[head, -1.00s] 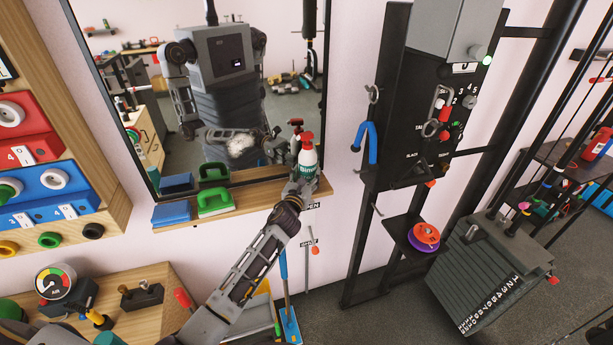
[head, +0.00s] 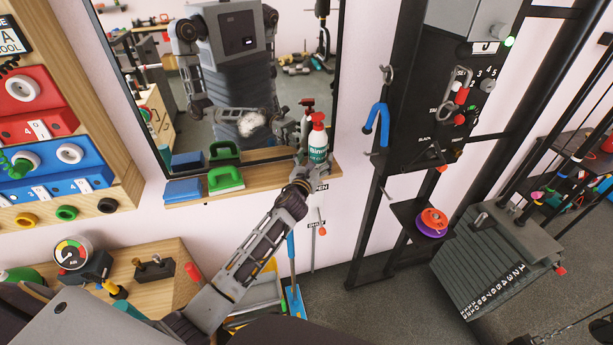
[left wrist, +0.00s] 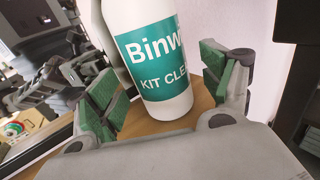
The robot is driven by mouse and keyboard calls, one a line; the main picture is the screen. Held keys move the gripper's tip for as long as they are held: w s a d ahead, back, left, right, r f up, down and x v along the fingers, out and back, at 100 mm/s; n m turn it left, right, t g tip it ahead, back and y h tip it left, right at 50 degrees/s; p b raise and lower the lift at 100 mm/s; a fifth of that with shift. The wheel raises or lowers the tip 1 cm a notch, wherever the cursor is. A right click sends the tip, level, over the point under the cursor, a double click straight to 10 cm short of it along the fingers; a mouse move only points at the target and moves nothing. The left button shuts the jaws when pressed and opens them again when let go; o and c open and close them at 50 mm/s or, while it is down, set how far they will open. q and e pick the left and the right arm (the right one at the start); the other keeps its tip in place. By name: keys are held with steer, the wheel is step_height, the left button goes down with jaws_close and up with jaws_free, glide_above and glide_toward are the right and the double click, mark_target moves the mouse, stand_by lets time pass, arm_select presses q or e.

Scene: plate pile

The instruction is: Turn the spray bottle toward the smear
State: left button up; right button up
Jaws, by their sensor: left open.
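The spray bottle (head: 318,148), white with a green label and a red top, stands upright near the right end of the wooden shelf below the mirror. My left gripper (head: 303,158) is open at the bottle's lower left side. In the left wrist view the bottle (left wrist: 158,55) stands between the open green-padded fingers (left wrist: 160,78), with a gap to the left finger; contact on the right is unclear. Its top is cut off there. A whitish smear (head: 252,124) shows on the mirror (head: 290,85), left of the bottle. My right gripper is not directly in view.
A green-handled brush (head: 226,180) and a blue block (head: 183,190) lie on the shelf (head: 262,178) left of the bottle. A black rack (head: 400,120) with a blue hook stands to the right. Bare wall separates it from the shelf.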

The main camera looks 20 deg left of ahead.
arm_select(q)
steer(key=s, duration=1)
steer(key=shift+s, duration=0.3)
steer(key=shift+r, duration=0.1)
stand_by(0.5)
